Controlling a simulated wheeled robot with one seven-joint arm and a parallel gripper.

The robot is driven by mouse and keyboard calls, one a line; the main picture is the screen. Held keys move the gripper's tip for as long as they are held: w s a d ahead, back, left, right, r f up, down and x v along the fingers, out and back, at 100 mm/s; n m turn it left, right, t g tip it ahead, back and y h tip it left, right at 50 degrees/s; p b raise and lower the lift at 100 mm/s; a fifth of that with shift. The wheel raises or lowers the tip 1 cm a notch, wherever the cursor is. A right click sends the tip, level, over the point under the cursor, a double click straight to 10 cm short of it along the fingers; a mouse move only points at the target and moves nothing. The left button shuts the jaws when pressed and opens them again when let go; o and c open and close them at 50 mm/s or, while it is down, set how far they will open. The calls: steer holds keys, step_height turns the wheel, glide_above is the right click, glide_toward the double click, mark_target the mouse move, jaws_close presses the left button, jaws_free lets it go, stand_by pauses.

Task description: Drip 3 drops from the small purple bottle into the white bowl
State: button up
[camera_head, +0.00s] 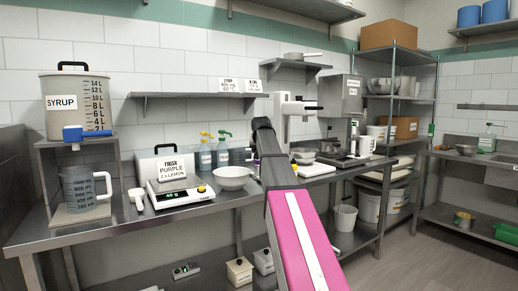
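The white bowl (233,178) stands upright on the steel bench, just right of a scale. Its inside is too small to read. A small purple patch (257,156) shows beside my arm behind the bowl. It may be the small purple bottle, but my arm hides most of that spot. My gripper (316,108) appears as a small dark end on a white wrist part, raised above the bench beyond my arm. It is right of and higher than the bowl, apart from it. I see nothing held. Its finger opening is too small to tell.
A digital scale (181,197) stands left of the bowl, with pump bottles (222,151) behind. A wall shelf (195,95) overhangs the bench.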

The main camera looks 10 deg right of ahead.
steer(key=shift+w+r, duration=0.15)
steer(key=shift+w, duration=0.2)
steer(key=shift+w+a+n+h, duration=0.1)
steer(key=shift+a+n+h, duration=0.6)
steer(key=shift+a+h, duration=0.6)
steer(key=shift+w+a+n+h, duration=0.1)
steer(key=shift+a+n+h, duration=0.6)
steer(key=shift+a+h, duration=0.55)
steer(key=shift+a+n+h, duration=0.4)
steer(key=shift+a+h, duration=0.25)
steer(key=shift+a, duration=0.2)
steer(key=shift+f+n+t+h, duration=0.3)
steer(key=shift+f+n+h, duration=0.2)
steer(key=shift+h, duration=0.1)
